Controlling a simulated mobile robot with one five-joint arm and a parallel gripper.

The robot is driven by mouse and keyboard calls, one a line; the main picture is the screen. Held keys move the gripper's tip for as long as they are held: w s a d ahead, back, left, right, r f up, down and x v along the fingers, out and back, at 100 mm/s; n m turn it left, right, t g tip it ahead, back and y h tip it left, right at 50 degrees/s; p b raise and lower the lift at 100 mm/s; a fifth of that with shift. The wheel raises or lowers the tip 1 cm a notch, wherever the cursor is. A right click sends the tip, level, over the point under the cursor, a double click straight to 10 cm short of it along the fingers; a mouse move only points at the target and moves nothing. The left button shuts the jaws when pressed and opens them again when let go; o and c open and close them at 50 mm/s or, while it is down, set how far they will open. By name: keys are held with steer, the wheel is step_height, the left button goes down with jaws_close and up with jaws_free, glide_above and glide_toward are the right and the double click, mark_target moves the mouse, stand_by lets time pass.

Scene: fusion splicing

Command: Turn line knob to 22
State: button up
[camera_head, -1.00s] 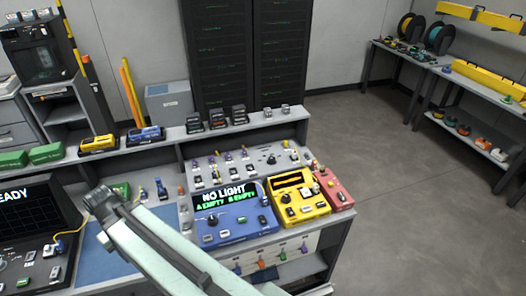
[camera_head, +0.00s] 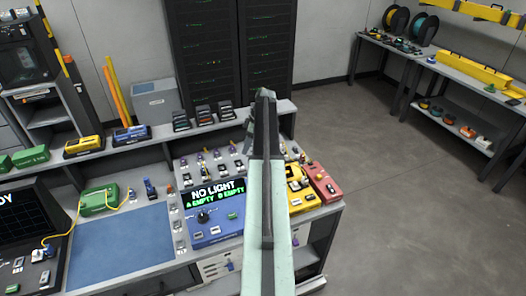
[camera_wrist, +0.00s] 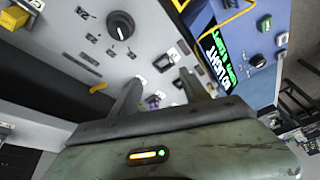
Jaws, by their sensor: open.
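A black round knob (camera_wrist: 120,25) sits on the grey sloped panel (camera_wrist: 75,45), at the upper left of the wrist view. In the head view my arm hides that part of the panel. Another dark knob (camera_head: 203,217) is on the blue meter (camera_head: 215,235), whose screen reads NO LIGHT, A EMPTY, B EMPTY. I cannot tell by label which is the line knob. My gripper (camera_wrist: 160,78) is open and empty, its fingers toward the panel and apart from the black knob.
A yellow device (camera_head: 303,195) and a red device (camera_head: 325,185) stand right of the blue meter. Small toggles and plugs crowd the panel. A blue mat (camera_head: 118,245) lies left, beside a green device (camera_head: 98,201). The floor at right is clear.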

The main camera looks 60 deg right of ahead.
steer(key=s+d, duration=0.6)
steer(key=d, duration=0.2)
steer(key=shift+n+t, duration=0.4)
steer(key=b+x, duration=0.6)
steer(key=shift+s+f+b, duration=0.1)
steer(key=shift+f+b, duration=0.3)
steer(key=shift+a+f+b, duration=0.1)
steer(key=shift+f+b, duration=0.2)
steer(key=shift+f, duration=0.05)
steer(key=shift+r, duration=0.1)
